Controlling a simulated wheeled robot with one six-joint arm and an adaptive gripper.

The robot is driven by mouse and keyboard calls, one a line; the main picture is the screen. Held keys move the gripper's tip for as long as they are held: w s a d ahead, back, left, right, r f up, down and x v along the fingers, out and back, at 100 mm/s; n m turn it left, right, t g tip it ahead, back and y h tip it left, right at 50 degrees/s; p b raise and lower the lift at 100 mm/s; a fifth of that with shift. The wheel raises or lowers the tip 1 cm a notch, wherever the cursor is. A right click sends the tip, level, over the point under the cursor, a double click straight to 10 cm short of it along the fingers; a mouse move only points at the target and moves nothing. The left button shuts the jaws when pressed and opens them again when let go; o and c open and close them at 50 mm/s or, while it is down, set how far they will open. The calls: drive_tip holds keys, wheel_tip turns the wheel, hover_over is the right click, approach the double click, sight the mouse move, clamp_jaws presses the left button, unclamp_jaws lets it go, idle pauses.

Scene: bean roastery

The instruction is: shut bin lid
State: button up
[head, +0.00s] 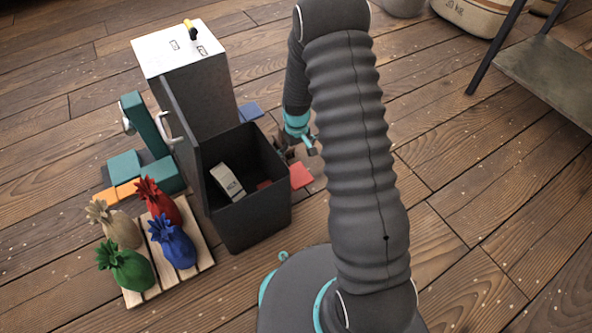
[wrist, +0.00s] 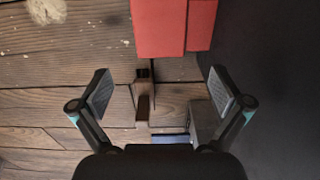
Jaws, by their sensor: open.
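The dark bin (head: 262,216) stands on the floor left of my arm in the head view. Its lid (head: 182,130) is open, standing about upright along the bin's left side, with a pale handle (head: 166,126) on its outer face. Inside the bin lie a light labelled packet (head: 227,182) and something small and red. My gripper (wrist: 162,92) is open and empty, low beside the bin's right far side. In the head view its fingers are partly hidden. A dark surface, probably the bin's wall, fills the wrist view's right side (wrist: 285,75).
A white-topped cabinet (head: 178,48) stands behind the bin. A red block (wrist: 160,28) lies close to my gripper. Open floor lies right of my arm.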

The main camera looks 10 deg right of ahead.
sight(297, 173)
wheel_tip(297, 173, down, 11)
drive_tip(key=shift+r+b, duration=0.15)
drive_tip(key=shift+b, duration=0.55)
